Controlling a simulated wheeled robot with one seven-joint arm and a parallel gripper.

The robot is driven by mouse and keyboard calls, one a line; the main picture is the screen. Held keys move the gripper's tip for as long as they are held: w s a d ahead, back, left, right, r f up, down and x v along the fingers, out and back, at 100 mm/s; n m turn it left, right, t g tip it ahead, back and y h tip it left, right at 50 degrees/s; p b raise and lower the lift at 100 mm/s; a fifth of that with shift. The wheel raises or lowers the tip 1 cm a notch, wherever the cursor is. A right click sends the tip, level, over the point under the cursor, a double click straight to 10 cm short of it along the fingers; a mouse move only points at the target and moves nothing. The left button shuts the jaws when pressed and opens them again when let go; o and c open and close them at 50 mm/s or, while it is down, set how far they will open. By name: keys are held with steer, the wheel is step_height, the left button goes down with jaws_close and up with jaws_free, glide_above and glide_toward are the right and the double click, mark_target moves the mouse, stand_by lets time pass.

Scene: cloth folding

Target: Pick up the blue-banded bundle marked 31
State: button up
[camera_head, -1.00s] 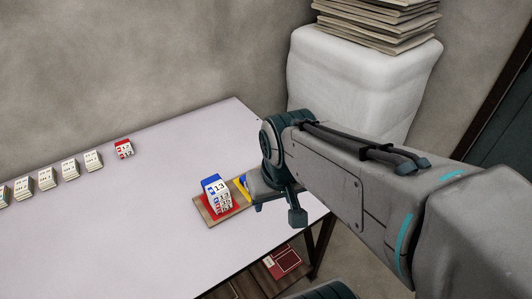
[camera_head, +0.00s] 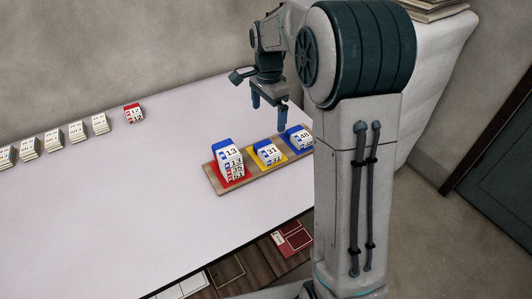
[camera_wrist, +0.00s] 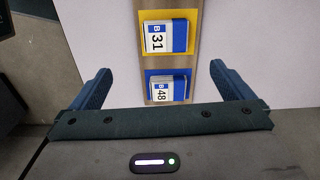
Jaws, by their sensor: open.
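The blue-banded bundle marked 31 (camera_head: 268,152) lies on the yellow square (camera_head: 256,160) in the middle of a wooden tray (camera_head: 240,185). In the wrist view, bundle 31 (camera_wrist: 165,37) is at the top centre, beyond the bundle marked 48 (camera_wrist: 167,89) on its blue square. My gripper (camera_head: 269,112) is open and empty above the tray. In the wrist view its fingers (camera_wrist: 160,82) stand wide apart, on either side of bundle 48 and short of bundle 31. Both bundles are apart from the fingers.
A taller stack topped by 13 (camera_head: 229,155) stands on the tray's red square, left of bundle 31. Bundle 48 (camera_head: 299,136) is on its right. A red-banded bundle (camera_head: 133,113) and several white bundles (camera_head: 53,140) line the table's back edge. The table's middle is clear.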

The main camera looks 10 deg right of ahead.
glide_above(267, 148)
steer(key=shift+m, duration=0.3)
steer(key=f, duration=0.6)
steer(key=f+b, duration=0.1)
steer(key=f, duration=0.1)
steer(key=shift+s+f, duration=0.4)
steer(key=shift+w+f, duration=0.2)
steer(key=shift+f, duration=1.25)
steer(key=shift+w+f, duration=0.15)
steer(key=shift+f, duration=1.3)
steer(key=c, duration=0.9)
